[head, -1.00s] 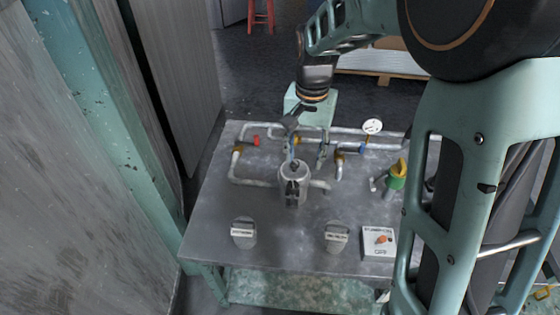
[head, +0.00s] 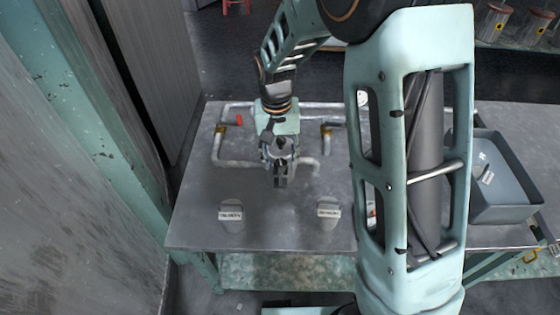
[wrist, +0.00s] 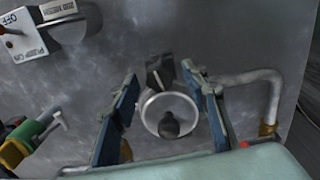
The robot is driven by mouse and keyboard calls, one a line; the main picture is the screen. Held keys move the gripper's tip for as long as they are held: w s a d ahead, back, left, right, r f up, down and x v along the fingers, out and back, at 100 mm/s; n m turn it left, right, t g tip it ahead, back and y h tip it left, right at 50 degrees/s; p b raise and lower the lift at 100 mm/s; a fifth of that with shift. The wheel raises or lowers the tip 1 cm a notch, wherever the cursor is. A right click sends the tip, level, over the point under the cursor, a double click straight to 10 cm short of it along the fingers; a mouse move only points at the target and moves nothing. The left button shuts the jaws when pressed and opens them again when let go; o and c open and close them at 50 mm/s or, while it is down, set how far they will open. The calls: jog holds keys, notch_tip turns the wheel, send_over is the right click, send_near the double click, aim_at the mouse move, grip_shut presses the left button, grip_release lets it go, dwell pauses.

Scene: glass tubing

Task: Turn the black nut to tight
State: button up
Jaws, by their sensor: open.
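A pale round fitting (wrist: 149,115) with a dark rounded piece (wrist: 168,123) in its middle lies between my fingers in the wrist view. A black blocky piece (wrist: 160,70) sits against its robot-facing side and also shows in the head view (head: 281,179). I cannot tell for certain which dark piece is the black nut. My gripper (wrist: 160,78) is open, with one blue finger on each side of the fitting and visible gaps between. In the head view my gripper (head: 278,147) is over the fitting and hides most of it.
Pipes (head: 238,164) with a red valve handle (head: 239,119) run behind and beside the fitting on the grey table (head: 200,200). A grey bin (head: 505,212) is at right. The switch box (wrist: 22,35) shows in the wrist view.

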aim_at(278, 162)
jog(key=shift+f, duration=0.25)
grip_shut()
jog(key=shift+m, duration=0.8)
grip_release()
notch_tip(278, 162, up, 12)
jog(key=shift+a, duration=0.2)
